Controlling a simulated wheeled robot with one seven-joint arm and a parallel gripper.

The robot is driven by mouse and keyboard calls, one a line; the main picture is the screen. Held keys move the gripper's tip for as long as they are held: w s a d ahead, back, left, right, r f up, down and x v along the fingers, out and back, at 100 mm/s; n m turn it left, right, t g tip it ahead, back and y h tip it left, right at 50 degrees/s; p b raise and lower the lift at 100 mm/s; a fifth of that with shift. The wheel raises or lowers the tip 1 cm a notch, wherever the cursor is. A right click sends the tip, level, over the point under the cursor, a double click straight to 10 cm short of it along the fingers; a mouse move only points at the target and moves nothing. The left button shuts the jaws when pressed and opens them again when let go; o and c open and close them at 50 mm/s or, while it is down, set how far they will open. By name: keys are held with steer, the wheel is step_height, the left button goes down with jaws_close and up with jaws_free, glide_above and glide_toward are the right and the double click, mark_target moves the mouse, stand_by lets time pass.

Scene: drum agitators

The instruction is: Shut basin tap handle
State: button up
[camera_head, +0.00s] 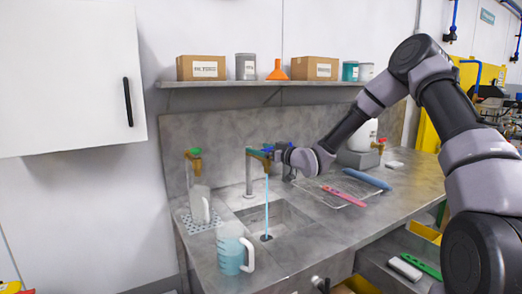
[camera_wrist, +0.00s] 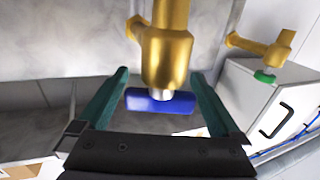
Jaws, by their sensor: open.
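The basin tap (camera_wrist: 168,50) is brass and has a blue handle (camera_wrist: 160,102). In the wrist view the handle lies crosswise between the two green fingers of my open gripper (camera_wrist: 160,76), with space visible on both sides. I cannot tell whether either finger touches it. In the head view my gripper (camera_head: 279,152) is at the tap, above the basin (camera_head: 286,214), and partly hides it. A thin blue stream of water (camera_head: 267,205) falls from the tap into the basin.
A green-handled tap (camera_head: 194,153) stands left, above a clear jug (camera_head: 200,205). A blue jug (camera_head: 232,250) stands at the front. A wire rack (camera_head: 345,202) with brushes lies right. A shelf (camera_head: 240,83) with boxes runs above.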

steer(key=c, duration=1.2)
steer(key=shift+m+t+h, duration=0.6)
steer(key=shift+m+t, duration=0.1)
steer(key=shift+w+d+m+t+h, duration=0.2)
steer(key=shift+m+t+h, duration=0.35)
steer(key=shift+h, duration=0.2)
steer(key=shift+w+d+m+t+h, duration=0.2)
steer(key=shift+m+t+h, duration=0.35)
steer(key=shift+h, duration=0.2)
steer(key=o, duration=1.2)
steer(key=v, duration=1.1)
